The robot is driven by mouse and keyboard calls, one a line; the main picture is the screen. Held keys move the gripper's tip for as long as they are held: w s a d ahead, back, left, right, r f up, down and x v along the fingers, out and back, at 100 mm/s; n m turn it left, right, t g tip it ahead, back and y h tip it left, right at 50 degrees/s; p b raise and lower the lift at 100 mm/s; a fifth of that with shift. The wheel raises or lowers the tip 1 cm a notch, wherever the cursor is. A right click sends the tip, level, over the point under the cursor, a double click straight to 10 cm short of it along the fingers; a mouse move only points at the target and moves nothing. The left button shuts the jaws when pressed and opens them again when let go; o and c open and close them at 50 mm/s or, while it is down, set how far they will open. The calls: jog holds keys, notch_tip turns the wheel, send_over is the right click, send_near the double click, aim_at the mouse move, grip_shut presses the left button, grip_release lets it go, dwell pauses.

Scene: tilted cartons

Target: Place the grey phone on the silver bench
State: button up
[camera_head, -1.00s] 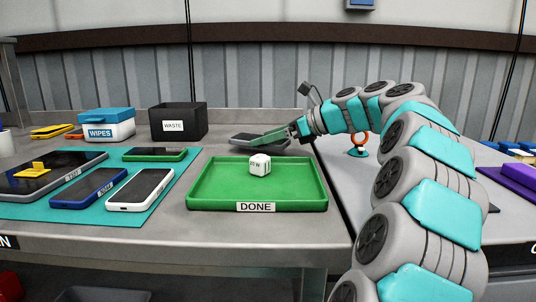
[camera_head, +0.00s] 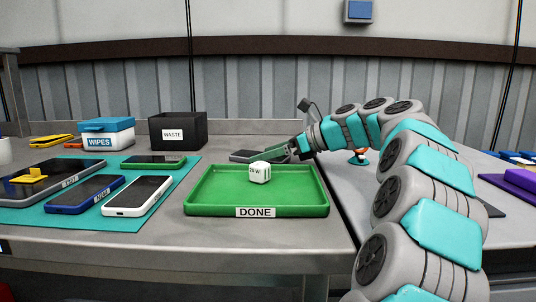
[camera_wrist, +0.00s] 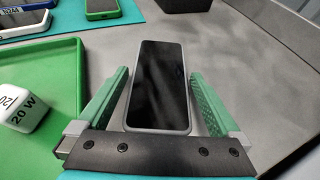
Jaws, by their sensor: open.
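The grey phone (camera_head: 243,155) lies flat, dark screen up, on the silver bench (camera_head: 165,232), behind the green tray. In the wrist view the phone (camera_wrist: 160,85) lies between the two green fingers of my gripper (camera_wrist: 159,75). A gap shows on each side of it, so the fingers do not visibly grip it. My gripper (camera_head: 286,151) is open, low over the bench at the phone's right end. The phone's near end is close to the gripper's palm in the wrist view.
The green DONE tray (camera_head: 256,211) holds a white cube (camera_head: 260,172). Several phones lie on a teal mat (camera_head: 160,211) at left. A WASTE bin (camera_head: 178,131) and WIPES box (camera_head: 108,132) stand behind. Bare bench surrounds the phone.

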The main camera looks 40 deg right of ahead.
jog(key=shift+s+d+r, duration=0.1)
jog(key=shift+r, duration=0.1)
jog(key=p+v, duration=0.1)
jog(key=v, duration=1)
jog(key=shift+s+d+r, duration=0.1)
jog(key=shift+s, duration=0.25)
